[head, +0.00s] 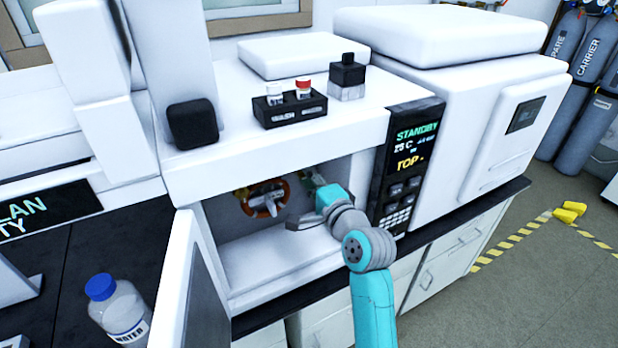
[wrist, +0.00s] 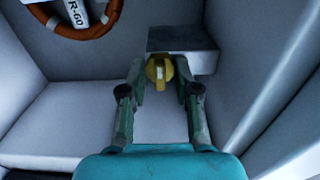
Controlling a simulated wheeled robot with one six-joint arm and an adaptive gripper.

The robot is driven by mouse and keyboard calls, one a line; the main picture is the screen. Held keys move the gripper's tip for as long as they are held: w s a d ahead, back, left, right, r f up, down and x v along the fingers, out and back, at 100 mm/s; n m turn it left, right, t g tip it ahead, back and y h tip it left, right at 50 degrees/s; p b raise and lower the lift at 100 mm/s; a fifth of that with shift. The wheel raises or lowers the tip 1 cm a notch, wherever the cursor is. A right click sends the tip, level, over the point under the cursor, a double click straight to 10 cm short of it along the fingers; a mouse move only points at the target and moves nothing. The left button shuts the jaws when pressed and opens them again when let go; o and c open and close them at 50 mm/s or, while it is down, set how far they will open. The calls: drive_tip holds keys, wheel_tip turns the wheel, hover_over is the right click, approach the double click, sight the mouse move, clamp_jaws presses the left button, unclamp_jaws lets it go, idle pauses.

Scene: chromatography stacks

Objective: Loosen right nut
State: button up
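The nut is a small yellow, brass-like knob (wrist: 160,71) on the front of a grey block (wrist: 190,62) in the wrist view. My gripper (wrist: 160,74) reaches toward it with one finger on each side. The fingers are apart, and a narrow gap seems to show between each finger and the nut. In the head view my gripper (head: 312,182) is inside the open compartment, at its right side. The nut cannot be made out in the head view. I see only one nut, in the wrist view.
An orange-brown ring coil (head: 263,198) with a white label hangs at the compartment's back left; it also shows in the wrist view (wrist: 97,28). The open door (head: 190,285) stands at left. The compartment's right wall (wrist: 270,70) is close to my gripper. The floor inside is clear.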

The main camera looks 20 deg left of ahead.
clamp_jaws()
drive_tip(key=n, duration=1.7)
drive_tip(key=shift+f+n, duration=0.1)
drive_tip(key=shift+n, duration=0.3)
idle(0.4)
drive_tip(key=o, duration=0.5)
unclamp_jaws()
